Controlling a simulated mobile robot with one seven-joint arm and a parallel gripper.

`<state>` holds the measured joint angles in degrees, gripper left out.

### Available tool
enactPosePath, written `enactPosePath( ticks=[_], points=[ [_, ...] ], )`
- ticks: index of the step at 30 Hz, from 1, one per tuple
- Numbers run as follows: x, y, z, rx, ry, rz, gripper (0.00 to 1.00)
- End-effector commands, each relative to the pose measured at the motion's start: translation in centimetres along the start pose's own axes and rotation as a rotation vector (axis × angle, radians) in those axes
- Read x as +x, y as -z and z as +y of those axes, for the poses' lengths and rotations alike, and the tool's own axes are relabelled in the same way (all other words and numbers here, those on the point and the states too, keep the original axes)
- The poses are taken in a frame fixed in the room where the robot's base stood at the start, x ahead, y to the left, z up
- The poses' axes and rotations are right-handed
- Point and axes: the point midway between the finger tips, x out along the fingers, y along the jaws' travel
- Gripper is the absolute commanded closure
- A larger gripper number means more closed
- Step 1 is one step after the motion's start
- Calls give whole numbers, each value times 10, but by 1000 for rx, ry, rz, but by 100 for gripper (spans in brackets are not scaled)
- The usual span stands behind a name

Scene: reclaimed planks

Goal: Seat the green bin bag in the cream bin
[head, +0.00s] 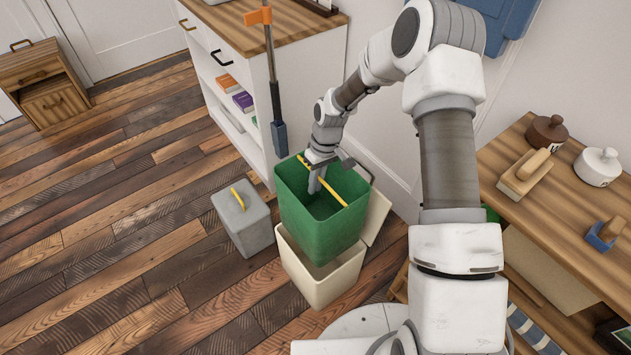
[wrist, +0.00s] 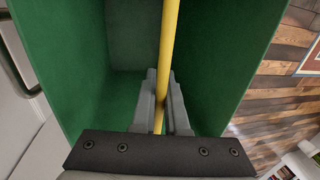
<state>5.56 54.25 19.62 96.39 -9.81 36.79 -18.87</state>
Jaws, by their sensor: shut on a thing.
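The green bin bag (head: 316,232) is a stiff open-topped green liner with a yellow bar across its mouth. It is held above the cream bin (head: 318,285) and overlaps the bin's top in the head view; I cannot tell whether its lower edge is inside the rim. My gripper (head: 316,186) is shut on the yellow bar (head: 330,190). In the wrist view the fingers (wrist: 160,108) close around the yellow bar (wrist: 168,50), with the green walls (wrist: 222,60) on both sides. The bin's far rim is hidden behind the bag.
A grey box with a yellow handle (head: 243,220) stands on the floor left of the bin. A white shelf unit (head: 240,75) is behind, with an orange-topped tool (head: 270,80) upright before it. A wooden bench (head: 500,165) with jars is at right.

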Motion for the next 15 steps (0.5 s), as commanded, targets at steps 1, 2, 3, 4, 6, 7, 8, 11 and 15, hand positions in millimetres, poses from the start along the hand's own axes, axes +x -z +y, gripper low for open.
enactPosePath(
  ticks=[1,2,3,4,6,7,8,11,15],
  points=[
    [7,0,2,0,0,0,100],
    [9,0,2,0,0,0,100],
    [12,0,3,0,0,0,100],
    [15,0,3,0,-1,1,100],
    [20,0,4,0,-1,1,100],
    [23,0,5,0,-1,1,100],
    [25,0,5,0,-1,1,100],
    [33,0,7,0,-1,1,100],
    [44,0,9,0,-1,1,100]
  ],
)
